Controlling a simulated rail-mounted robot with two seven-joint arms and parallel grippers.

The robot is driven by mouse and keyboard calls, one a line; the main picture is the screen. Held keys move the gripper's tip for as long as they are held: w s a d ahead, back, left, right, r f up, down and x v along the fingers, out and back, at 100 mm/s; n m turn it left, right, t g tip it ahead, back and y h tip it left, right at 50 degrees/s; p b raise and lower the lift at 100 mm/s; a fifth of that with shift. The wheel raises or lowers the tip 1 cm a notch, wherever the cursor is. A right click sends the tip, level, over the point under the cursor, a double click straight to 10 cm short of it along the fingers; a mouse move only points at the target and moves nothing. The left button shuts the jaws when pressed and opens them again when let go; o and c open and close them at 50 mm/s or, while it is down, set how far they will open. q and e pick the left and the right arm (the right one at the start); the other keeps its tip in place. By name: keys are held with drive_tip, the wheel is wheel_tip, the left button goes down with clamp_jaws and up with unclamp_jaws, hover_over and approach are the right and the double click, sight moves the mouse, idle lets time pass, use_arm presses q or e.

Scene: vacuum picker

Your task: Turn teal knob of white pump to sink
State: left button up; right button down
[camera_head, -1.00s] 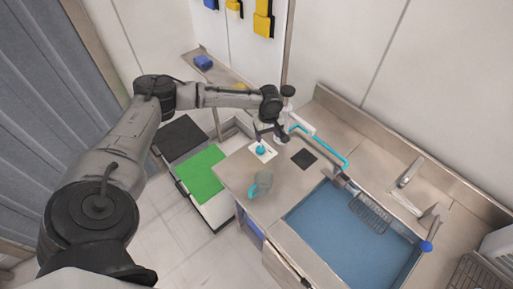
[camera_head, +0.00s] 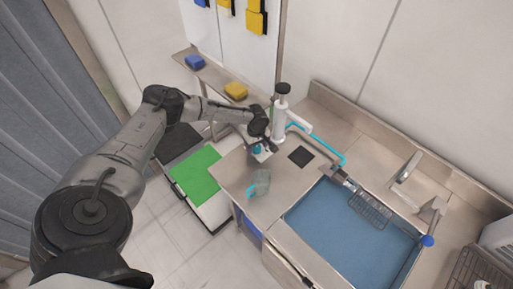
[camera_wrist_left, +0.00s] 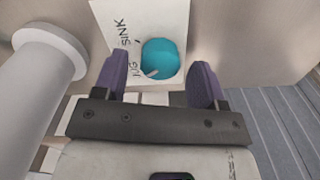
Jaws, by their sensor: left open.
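The white pump (camera_head: 280,125) with a black top stands on the steel counter; its white column (camera_wrist_left: 35,85) is at the left of the left wrist view. The teal knob (camera_wrist_left: 160,57) sits on a white card (camera_wrist_left: 112,20) lettered SINK and another word that looks like JUG. A small pale pointer on the knob points toward the lower left, near that second word. My left gripper (camera_head: 257,146) is open over the knob, which shows between its purple fingers in the left wrist view. I cannot tell whether they touch it. My right gripper is in neither view.
A teal hose (camera_head: 328,145) runs from the pump to the blue-bottomed sink (camera_head: 340,240). A clear jug (camera_head: 262,181) with a teal handle stands on the counter in front of the knob. A dark square (camera_head: 300,156) lies right of the pump.

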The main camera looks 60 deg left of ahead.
use_arm(q)
drive_tip(key=shift+f, duration=0.6)
